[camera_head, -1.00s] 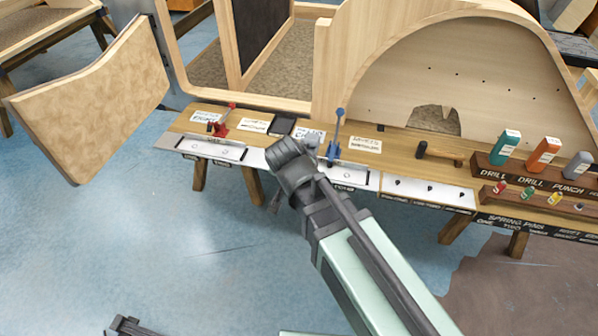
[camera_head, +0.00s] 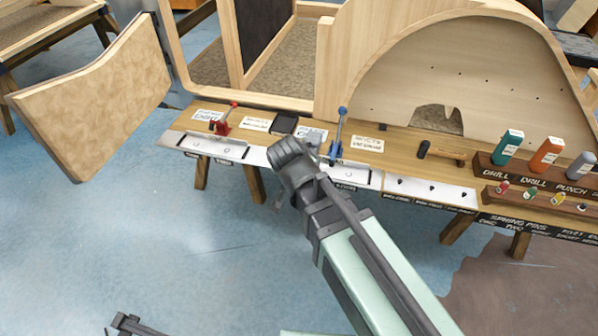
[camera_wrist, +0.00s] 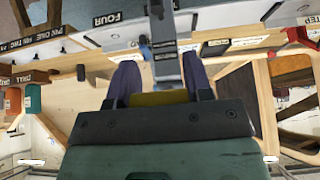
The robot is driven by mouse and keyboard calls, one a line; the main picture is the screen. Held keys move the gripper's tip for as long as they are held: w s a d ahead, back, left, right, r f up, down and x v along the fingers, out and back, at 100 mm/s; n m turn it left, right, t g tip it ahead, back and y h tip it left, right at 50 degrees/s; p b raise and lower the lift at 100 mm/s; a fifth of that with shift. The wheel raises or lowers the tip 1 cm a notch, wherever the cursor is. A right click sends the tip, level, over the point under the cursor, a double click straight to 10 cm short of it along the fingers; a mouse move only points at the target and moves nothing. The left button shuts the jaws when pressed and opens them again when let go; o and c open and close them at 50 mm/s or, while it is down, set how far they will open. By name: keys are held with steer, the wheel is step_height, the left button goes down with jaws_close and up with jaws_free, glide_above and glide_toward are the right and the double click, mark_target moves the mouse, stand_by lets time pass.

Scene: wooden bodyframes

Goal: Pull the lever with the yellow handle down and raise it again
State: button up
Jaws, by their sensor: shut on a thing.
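In the wrist view my gripper (camera_wrist: 160,84) has its two dark purple fingers around a yellow handle (camera_wrist: 158,98), which shows between them near their base. A grey lever bar (camera_wrist: 166,58) runs from the handle up the picture towards the bench. In the head view my wrist stands in front of the bench and hides the fingers and the yellow handle. A lever with a blue handle (camera_head: 340,128) stands upright on the bench just right of my wrist. A red lever clamp (camera_head: 222,124) is further left.
The wooden bench (camera_head: 405,137) carries white label cards, metal plates (camera_head: 205,146) and a dark-handled tool (camera_head: 440,153). Coloured bottles (camera_head: 546,155) stand at the right. A large wooden frame (camera_head: 325,65) rises behind.

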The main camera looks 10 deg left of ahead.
steer(key=shift+w, duration=0.15)
stand_by(0.5)
steer(key=o, duration=1.3)
steer(key=p+v, duration=0.9)
steer(key=v, duration=0.1)
steer(key=shift+r, duration=0.3)
steer(key=shift+c, duration=0.5)
